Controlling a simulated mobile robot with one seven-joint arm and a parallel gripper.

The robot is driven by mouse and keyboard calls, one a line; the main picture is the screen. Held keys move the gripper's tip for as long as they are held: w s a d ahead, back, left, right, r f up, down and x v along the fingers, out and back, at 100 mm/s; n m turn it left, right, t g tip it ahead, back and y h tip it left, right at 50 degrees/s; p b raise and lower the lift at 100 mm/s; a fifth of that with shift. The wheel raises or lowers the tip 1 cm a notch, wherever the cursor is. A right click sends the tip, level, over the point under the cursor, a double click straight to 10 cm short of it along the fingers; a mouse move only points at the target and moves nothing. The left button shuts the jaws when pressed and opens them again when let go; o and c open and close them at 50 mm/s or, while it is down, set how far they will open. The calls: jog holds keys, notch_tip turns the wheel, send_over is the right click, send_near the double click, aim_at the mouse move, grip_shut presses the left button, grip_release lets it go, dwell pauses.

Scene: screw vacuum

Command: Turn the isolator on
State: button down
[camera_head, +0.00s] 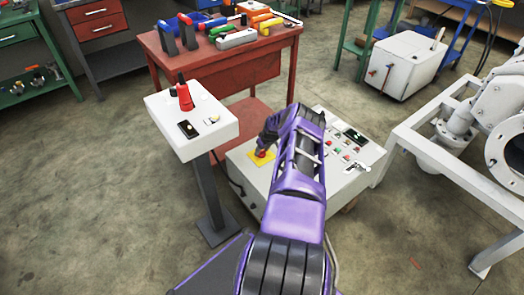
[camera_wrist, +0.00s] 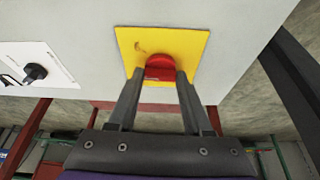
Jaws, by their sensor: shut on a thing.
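The isolator is a red rotary knob (camera_wrist: 160,64) on a square yellow plate (camera_wrist: 194,48), fixed to a light grey cabinet face. In the wrist view my gripper (camera_wrist: 160,76) has one finger at each side of the knob and is shut on it. In the head view the yellow plate (camera_head: 263,155) shows on the top left part of the grey cabinet (camera_head: 254,183). Which way the knob points is hard to tell.
A socket panel with a black plug (camera_wrist: 35,72) is left of the plate in the wrist view. Buttons and a display (camera_head: 355,136) are on the cabinet's right side. A white pedestal (camera_head: 158,109) with a red handle stands left. A red tool table (camera_head: 230,68) stands behind.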

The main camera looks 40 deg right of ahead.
dwell(0.3)
jog(key=m+h, duration=0.1)
jog(key=m, duration=0.3)
jog(key=shift+w+a+m+g+h, duration=0.1)
jog(key=shift+a+m+g+h, duration=0.05)
jog(key=shift+m+g+h, duration=0.75)
jog(key=shift+m, duration=1.2)
jog(key=shift+c, duration=1.6)
grip_release()
jog(key=p+v, duration=0.3)
jog(key=v, duration=1.4)
jog(key=shift+r+p, duration=0.2)
jog(key=shift+p, duration=0.15)
